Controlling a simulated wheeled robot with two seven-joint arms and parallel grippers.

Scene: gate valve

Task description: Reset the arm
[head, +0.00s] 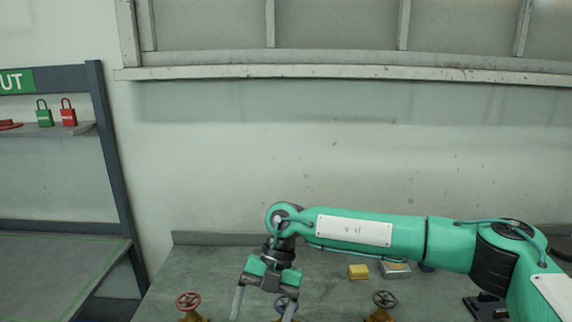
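My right arm reaches in from the right across the bench. My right gripper (264,307) points down with its two fingers spread apart and nothing seen between them. It is above the bench, with one finger in front of the blue-wheeled valve (281,301), partly hiding it. A red-wheeled valve (188,300) stands to the left of the gripper, and a dark-wheeled valve (384,300) to the right. I cannot tell whether the finger touches the blue wheel. My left gripper is not in view.
The grey bench (200,262) holds a yellow block (358,272) and a light grey box (396,269) behind the valves. At left, a shelf (60,131) carries a green padlock (44,115) and a red padlock (68,115). The bench's left back area is bare.

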